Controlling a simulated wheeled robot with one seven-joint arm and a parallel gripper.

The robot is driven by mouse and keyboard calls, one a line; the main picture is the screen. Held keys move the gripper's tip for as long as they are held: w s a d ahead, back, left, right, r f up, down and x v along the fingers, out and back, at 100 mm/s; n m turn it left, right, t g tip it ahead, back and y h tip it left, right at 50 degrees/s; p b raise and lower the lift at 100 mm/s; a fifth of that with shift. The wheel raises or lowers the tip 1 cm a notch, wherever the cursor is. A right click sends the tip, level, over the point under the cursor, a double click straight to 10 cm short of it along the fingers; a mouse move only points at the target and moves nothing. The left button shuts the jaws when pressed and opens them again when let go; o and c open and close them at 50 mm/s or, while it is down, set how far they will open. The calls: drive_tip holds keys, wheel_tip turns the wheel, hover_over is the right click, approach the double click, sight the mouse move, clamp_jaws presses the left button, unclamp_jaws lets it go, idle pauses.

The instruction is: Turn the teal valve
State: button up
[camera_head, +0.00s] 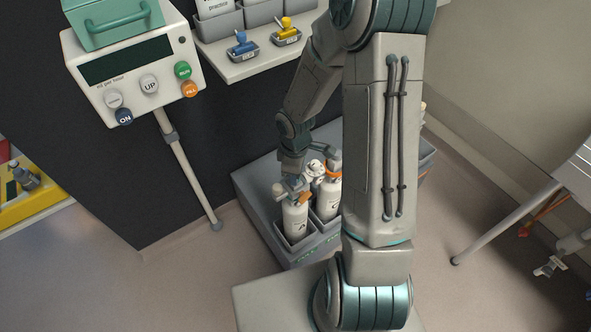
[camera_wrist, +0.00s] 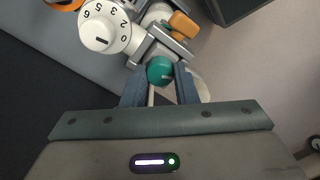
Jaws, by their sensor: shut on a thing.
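The teal valve (camera_wrist: 160,70) is a small round knob with a pale mark, on the metal head of a gas cylinder. My gripper (camera_wrist: 159,82) is shut on it, one dark finger on each side. A white dial with numbers (camera_wrist: 105,28) sits beside the valve to the upper left, and an orange part (camera_wrist: 183,24) is at its upper right. In the head view, my gripper (camera_head: 294,182) is at the top of the nearest white cylinder (camera_head: 295,220). The valve itself cannot be made out there.
The cylinder stands in a grey rack (camera_head: 262,207), with another white cylinder (camera_head: 327,200) close behind it. A control box with buttons (camera_head: 135,65) and a shelf with blue and yellow stamps (camera_head: 258,60) are at the upper left. A table leg (camera_head: 505,222) stands at the right.

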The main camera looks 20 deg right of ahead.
drive_tip(key=shift+n, duration=0.3)
drive_tip(key=o, duration=1)
wheel_tip(320, 180, up, 14)
drive_tip(key=p, duration=0.2)
drive_tip(key=shift+p, duration=0.35)
drive_tip(key=shift+f, duration=0.1)
